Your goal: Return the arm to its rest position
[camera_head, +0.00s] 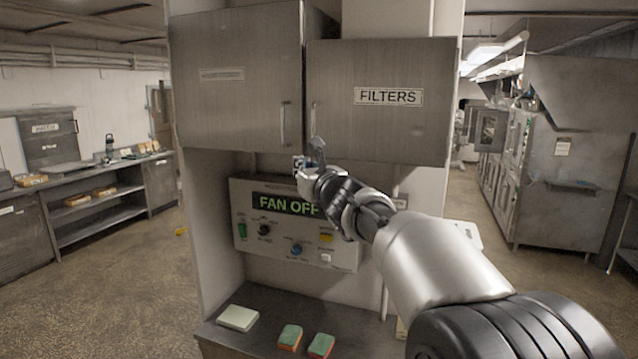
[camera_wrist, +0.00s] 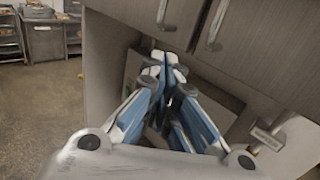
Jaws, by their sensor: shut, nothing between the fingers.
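My gripper (camera_head: 314,150) is raised in front of the cabinets, near the lower edge of the doors and above the control panel (camera_head: 240,245). In the wrist view my gripper (camera_wrist: 165,62) has its blue and grey fingers drawn together, with nothing held. In the head view my arm reaches in from the lower right and covers part of the panel. The panel display reads "FAN OFF".
A ledge below holds a pale block (camera_head: 238,318) and two green-topped sponges (camera_head: 290,337).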

